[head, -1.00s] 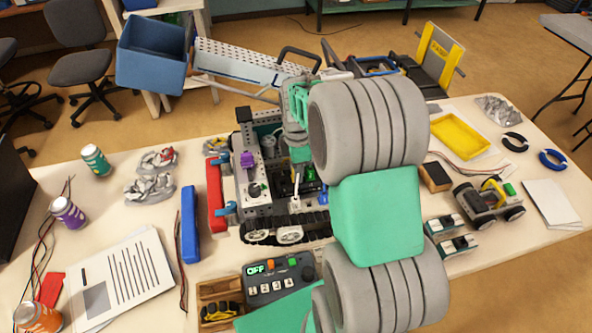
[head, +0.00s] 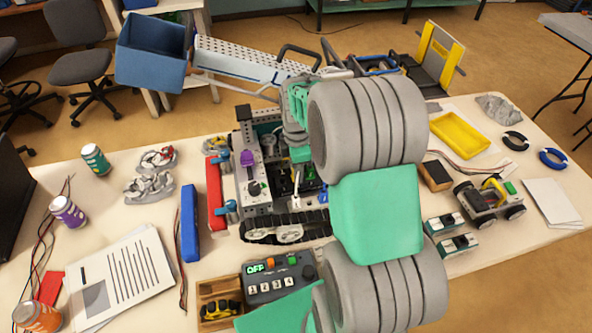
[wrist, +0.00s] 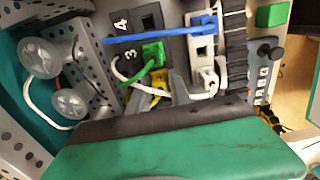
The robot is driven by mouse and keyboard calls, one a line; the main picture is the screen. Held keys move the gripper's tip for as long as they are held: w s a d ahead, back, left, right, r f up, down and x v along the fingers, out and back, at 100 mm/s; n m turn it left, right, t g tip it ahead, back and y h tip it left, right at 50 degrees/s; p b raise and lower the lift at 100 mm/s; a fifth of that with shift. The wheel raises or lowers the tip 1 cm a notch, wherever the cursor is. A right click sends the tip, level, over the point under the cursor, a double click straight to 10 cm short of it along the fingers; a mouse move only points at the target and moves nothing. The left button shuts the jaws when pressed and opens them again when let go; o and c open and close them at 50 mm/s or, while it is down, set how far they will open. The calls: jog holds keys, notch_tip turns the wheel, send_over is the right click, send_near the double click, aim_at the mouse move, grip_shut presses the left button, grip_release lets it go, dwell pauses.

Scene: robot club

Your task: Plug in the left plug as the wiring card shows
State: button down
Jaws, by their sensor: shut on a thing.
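The tracked robot (head: 254,207) stands mid-table with its electronics bay open. In the wrist view, a green plug (wrist: 152,52) sits at the dark socket block (wrist: 152,18) marked 3 and 4. A blue plug (wrist: 203,27) and a white plug (wrist: 208,75) are to its right. My gripper (wrist: 159,95) is shut on a yellow plug (wrist: 159,88), just below the green plug. The yellow plug's tip is partly hidden, so I cannot tell whether it touches a socket. In the head view my gripper (head: 297,172) reaches down into the bay, its fingertips hard to make out. I cannot identify the wiring card for certain.
A control box (head: 280,277) reading OFF, with numbered switches, stands in front of the robot. A blue bar (head: 190,223) and a red bumper (head: 214,195) are to its left. Printed sheets (head: 120,277) lie at the front left. A small wheeled car (head: 487,200) stands at right.

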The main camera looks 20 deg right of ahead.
jog(key=shift+s+f, duration=0.1)
jog(key=shift+f, duration=0.05)
jog(key=c, duration=1.1)
grip_release()
jog(key=shift+r+p, duration=2.1)
jog(key=shift+r, duration=1)
